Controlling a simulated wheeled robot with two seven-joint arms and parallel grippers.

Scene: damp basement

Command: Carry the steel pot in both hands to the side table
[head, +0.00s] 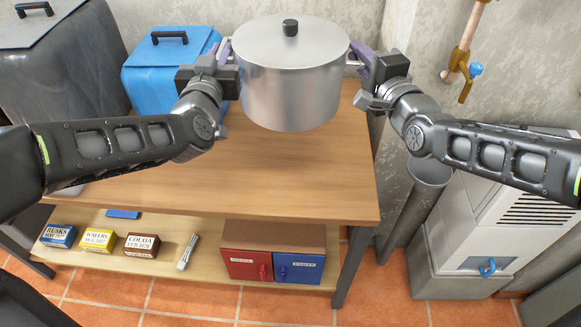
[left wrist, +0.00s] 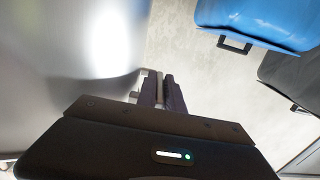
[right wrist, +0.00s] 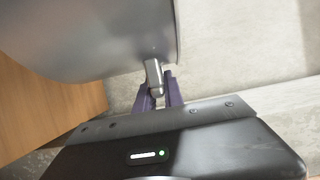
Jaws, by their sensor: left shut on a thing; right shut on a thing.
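The steel pot (head: 292,82) has its lid on, with a black knob (head: 290,28), and looks upright over the back right of a wooden table (head: 270,175). I cannot tell for sure whether its base touches the tabletop. My left gripper (head: 228,52) is shut on the pot's left handle; in the left wrist view its fingers (left wrist: 160,88) close beside the pot wall (left wrist: 70,60). My right gripper (head: 358,55) is shut on the right handle; in the right wrist view its purple fingers (right wrist: 160,88) clasp the metal handle (right wrist: 153,72). The fingers hide parts of both handles.
A blue bin (head: 160,65) and a dark grey bin (head: 60,70) stand at the back left. A lower shelf (head: 115,225) holds small boxes and red (head: 246,266) and blue drawers (head: 298,268). At right are a brass pipe tap (head: 465,75) and a white appliance (head: 480,225).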

